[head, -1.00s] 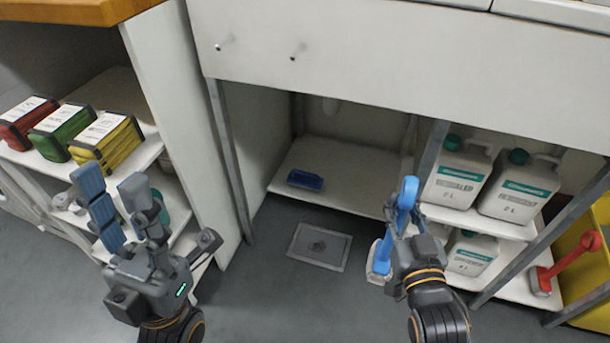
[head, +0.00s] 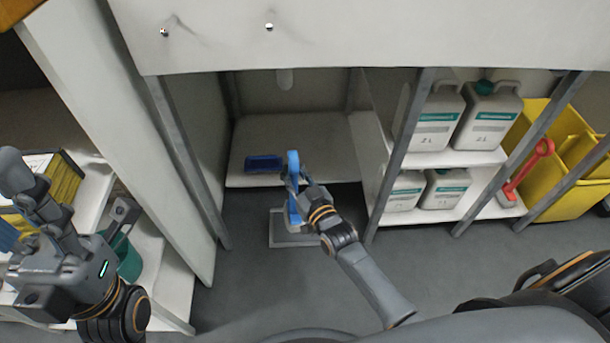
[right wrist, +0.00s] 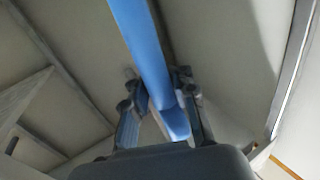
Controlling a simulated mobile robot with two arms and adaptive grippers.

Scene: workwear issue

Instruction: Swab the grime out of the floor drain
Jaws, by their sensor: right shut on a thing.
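My right gripper (head: 301,184) is shut on a blue-handled brush (head: 293,162), held upright with its head (head: 295,214) pointing down. In the right wrist view the blue handle (right wrist: 145,50) passes between the two fingers (right wrist: 165,105). The floor drain (head: 278,235) is a square grey plate in the floor below the bay. The brush head and my gripper hide part of it; I cannot tell whether the bristles touch it. My left gripper (head: 25,205) is at the left edge, fingers apart and partly cut off, with nothing seen between them.
A blue tray-like item (head: 263,163) lies on the low shelf (head: 238,180) behind the drain. White jugs (head: 436,118) stand on shelves at right, near a red-handled tool (head: 528,170) and yellow bins (head: 565,130). A grey post (head: 395,165) stands right of my arm.

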